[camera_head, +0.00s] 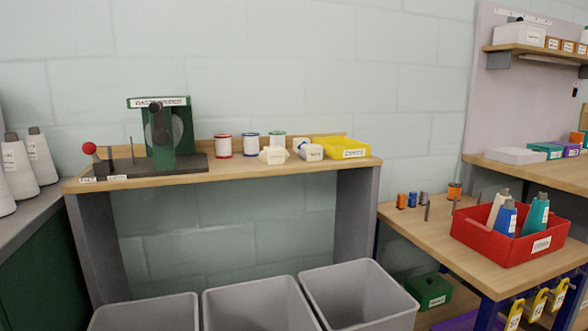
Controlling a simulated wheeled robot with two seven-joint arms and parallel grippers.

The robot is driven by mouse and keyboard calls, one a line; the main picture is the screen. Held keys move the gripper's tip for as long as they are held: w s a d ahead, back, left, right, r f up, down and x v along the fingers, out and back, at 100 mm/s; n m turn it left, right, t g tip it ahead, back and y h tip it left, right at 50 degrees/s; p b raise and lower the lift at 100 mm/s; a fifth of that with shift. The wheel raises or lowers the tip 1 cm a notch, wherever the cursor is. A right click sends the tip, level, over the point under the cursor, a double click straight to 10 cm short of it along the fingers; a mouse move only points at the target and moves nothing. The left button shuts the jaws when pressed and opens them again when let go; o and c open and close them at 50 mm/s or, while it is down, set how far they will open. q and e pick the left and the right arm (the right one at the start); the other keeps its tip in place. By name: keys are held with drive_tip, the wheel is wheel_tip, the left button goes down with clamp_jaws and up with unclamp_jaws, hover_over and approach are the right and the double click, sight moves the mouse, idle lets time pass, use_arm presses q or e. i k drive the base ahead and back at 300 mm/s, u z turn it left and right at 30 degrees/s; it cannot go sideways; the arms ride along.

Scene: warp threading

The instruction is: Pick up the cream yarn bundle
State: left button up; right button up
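A cream bundle (273,155) lies near the front edge of the wooden bench (226,168), in front of the spools. A second pale bundle with a dark label (311,152) lies just to its right; its exact colour is hard to tell. Neither of my grippers is in view, and nothing is touching the bundles.
Spools with red (223,146), blue (250,145) and green (277,141) rims stand behind. A yellow tray (343,148) is to the right, a green machine (165,131) to the left. Grey bins (360,290) stand below. A red crate (487,246) holds cones on the right table.

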sight(273, 156)
drive_tip(key=z, duration=0.6)
drive_tip(key=i, duration=0.75)
drive_tip(key=z, duration=0.25)
